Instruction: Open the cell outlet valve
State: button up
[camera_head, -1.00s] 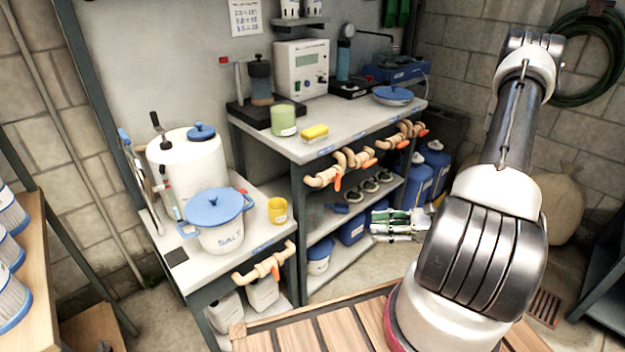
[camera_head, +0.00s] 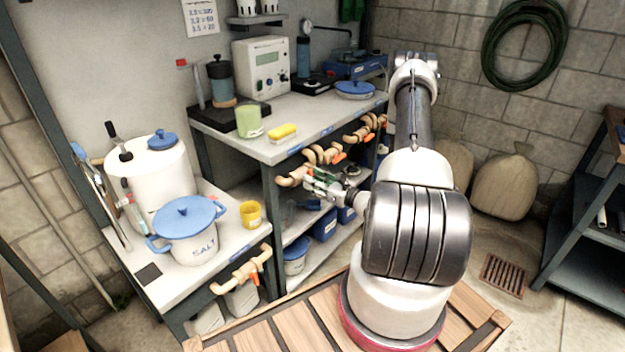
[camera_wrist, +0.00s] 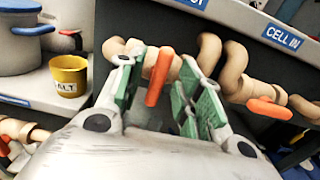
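The valve on the left of the bench front (camera_head: 292,179) is a tan pipe with an orange handle. In the wrist view its handle (camera_wrist: 160,76) hangs down, slightly tilted, across the tan pipe (camera_wrist: 115,48). A blue label (camera_wrist: 195,3) above it is cut off, so I cannot read it fully. My gripper (camera_head: 318,184) is at this valve. In the wrist view my gripper (camera_wrist: 157,92) is open, with green-padded fingers on either side of the handle and gaps showing. Whether the handle lies fully between the pads in depth is unclear.
Right of it, a second valve (camera_wrist: 262,105) with an orange handle sits near the "CELL IN" label (camera_wrist: 283,38). Another valve (camera_head: 245,272) is on the lower bench, with a salt pot (camera_head: 190,232) and yellow cup (camera_head: 250,214) above. The bench edge (camera_wrist: 240,18) overhangs the pipes.

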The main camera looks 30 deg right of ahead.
jog(key=shift+w+a, duration=0.15)
jog(key=shift+w, duration=0.2)
grip_shut()
jog(key=shift+n, duration=0.4)
jog(key=shift+s+a+f+n, duration=0.1)
jog(key=shift+a+f+n, duration=0.05)
jog(key=shift+n, duration=2.7)
jog(key=shift+a+f+n, duration=0.1)
jog(key=shift+n, duration=2.8)
jog(key=shift+s+a+f+n, duration=0.1)
jog(key=shift+a+f+n, duration=0.05)
jog(key=shift+n, duration=2.7)
